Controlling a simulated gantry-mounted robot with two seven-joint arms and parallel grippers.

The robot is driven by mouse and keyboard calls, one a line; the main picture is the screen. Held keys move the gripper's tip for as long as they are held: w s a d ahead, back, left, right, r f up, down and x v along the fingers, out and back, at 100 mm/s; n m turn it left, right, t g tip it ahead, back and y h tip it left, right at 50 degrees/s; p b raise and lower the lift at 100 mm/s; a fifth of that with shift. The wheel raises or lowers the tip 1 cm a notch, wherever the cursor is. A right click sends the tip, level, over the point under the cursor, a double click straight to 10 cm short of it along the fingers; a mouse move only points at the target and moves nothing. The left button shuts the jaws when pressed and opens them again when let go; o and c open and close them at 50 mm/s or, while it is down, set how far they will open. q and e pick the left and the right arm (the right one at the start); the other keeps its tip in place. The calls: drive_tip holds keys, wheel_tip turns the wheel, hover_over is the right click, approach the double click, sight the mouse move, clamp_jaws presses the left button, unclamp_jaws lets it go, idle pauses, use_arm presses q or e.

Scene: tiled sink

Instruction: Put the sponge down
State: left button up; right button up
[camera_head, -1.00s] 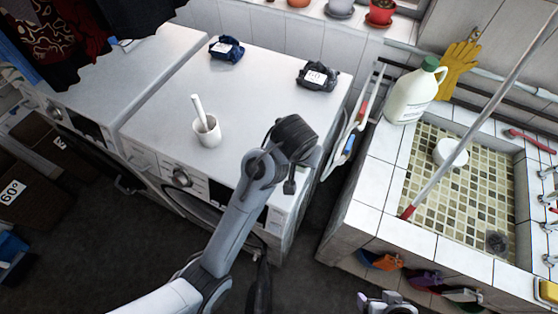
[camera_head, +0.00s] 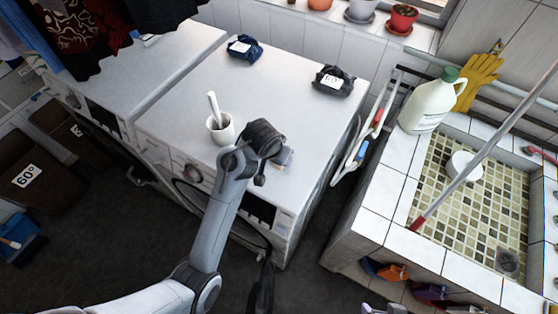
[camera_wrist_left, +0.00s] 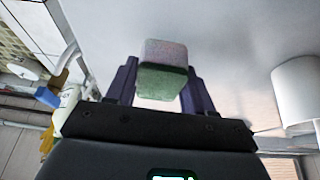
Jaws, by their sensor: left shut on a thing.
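The sponge (camera_wrist_left: 163,65), pinkish with a green layer, sits between the two dark fingers of my left gripper (camera_wrist_left: 160,80) in the left wrist view. The fingers are shut on it. In the head view my left gripper (camera_head: 275,155) is over the front part of the white washing machine top (camera_head: 285,105), mostly hidden by its own dark wrist. A small pale edge beside the wrist may be the sponge. I cannot tell whether the sponge touches the top. Of my right gripper only a small part (camera_head: 380,308) shows at the bottom edge, so its fingers are unclear.
A white cup (camera_head: 221,131) with a stick-like item stands just left of my left wrist; it also shows in the left wrist view (camera_wrist_left: 300,92). Two dark bundles (camera_head: 244,48) (camera_head: 334,81) lie at the back. The tiled sink (camera_head: 372,216) is to the right, across a gap.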

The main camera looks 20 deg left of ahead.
use_arm(q)
drive_tip(key=shift+f, duration=1.6)
drive_tip(key=shift+f, duration=0.1)
drive_tip(key=o, duration=1)
